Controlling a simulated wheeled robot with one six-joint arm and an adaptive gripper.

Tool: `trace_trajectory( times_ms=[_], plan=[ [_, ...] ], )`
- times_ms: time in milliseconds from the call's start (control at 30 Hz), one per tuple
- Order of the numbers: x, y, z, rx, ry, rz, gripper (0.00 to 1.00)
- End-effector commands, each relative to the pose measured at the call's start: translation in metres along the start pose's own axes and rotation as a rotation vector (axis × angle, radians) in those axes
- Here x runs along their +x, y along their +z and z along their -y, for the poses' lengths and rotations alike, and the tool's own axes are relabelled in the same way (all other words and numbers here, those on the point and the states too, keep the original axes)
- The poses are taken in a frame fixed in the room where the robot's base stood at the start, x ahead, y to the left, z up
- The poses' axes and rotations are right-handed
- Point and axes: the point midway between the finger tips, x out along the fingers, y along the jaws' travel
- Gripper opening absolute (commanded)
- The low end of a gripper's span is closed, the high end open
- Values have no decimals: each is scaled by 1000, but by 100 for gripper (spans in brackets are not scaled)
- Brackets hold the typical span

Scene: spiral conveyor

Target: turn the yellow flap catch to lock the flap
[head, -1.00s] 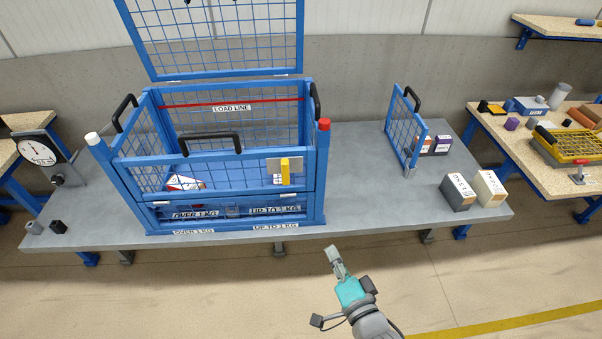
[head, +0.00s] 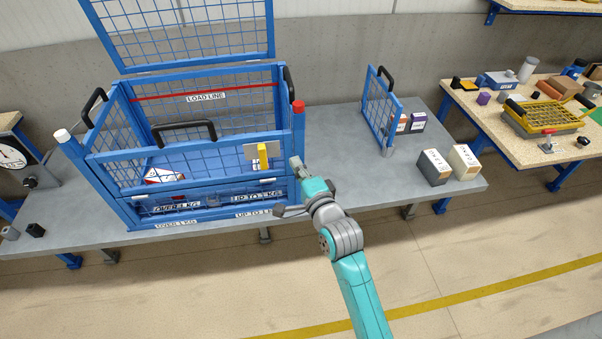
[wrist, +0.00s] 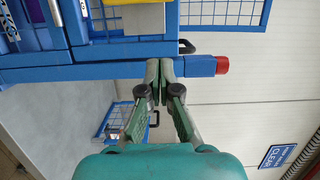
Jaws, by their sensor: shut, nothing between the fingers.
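The yellow flap catch (head: 263,157) stands upright on a grey plate (head: 249,153) at the right of the blue mesh front flap (head: 190,160). It also shows at the top of the wrist view (wrist: 143,20), partly cut off by the frame edge. My gripper (head: 297,163) is at the cage's right front post, to the right of the catch and apart from it. In the wrist view my gripper (wrist: 160,68) has its fingertips together and empty, at the blue post below the catch. I cannot tell whether they touch the post.
The red-capped post (head: 298,107) rises just above my gripper. A black handle (head: 186,132) tops the flap. To the right stand a small blue mesh panel (head: 380,110) and several boxes (head: 434,167) on the grey table (head: 340,150). The tabletop between cage and panel is clear.

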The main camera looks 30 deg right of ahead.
Motion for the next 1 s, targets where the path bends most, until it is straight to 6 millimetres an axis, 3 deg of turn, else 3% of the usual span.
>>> trace_trajectory(
  times_ms=[267,600,1000],
  plan=[
    [50,0,1,1,-1,1,0],
    [57,35,-1,0,1,2,0],
    [58,39,0,0,0,0,0]
  ],
)
